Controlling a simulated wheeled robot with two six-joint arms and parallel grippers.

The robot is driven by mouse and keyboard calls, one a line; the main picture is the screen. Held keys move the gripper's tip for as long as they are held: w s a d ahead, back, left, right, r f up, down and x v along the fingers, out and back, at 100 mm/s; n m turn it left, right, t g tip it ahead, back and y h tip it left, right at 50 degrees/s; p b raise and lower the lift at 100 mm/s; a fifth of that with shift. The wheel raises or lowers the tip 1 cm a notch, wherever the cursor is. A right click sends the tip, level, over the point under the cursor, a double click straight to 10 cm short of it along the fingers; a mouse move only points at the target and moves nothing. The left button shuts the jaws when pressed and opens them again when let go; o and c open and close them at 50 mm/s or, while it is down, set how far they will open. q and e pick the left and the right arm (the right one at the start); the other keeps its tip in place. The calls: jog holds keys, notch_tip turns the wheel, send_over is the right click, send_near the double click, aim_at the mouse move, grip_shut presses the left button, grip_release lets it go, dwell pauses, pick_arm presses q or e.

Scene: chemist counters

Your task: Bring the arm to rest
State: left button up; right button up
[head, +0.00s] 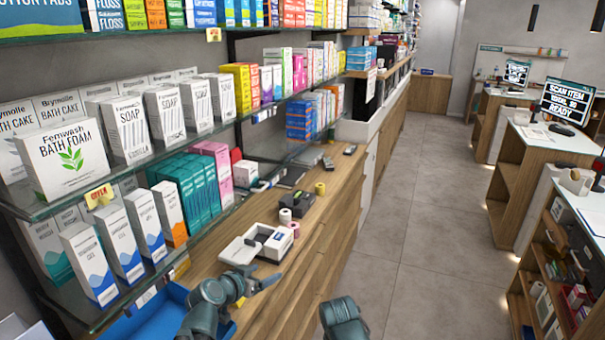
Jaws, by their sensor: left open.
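My left gripper (258,288) is at the bottom of the head view, over the front part of the wooden counter (318,238). Its jaws are open and I see nothing between them. The white box with an open lid (270,243) lies on the counter just beyond it, apart from the fingers as far as I can tell. My right gripper does not show.
Glass shelves (130,185) with packed boxes, including a Bath Foam box (62,160), stand close on the left. A blue tray (150,312) is beside my left arm. Small rolls and a dark device (308,211) lie on the counter. The tiled aisle (425,220) is clear.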

pick_arm(q)
jog(key=s+d+f+m+g, duration=0.1)
jog(key=s+d+f+g, duration=0.6)
jog(key=s+d+f, duration=0.3)
jog(key=s+f+n+g+y, duration=0.1)
jog(key=s+g+y, duration=0.4)
jog(key=s, duration=0.5)
jog(key=shift+s+a+f+n+y, duration=0.25)
jog(key=shift+f+y, duration=0.2)
jog(key=shift+y, duration=0.35)
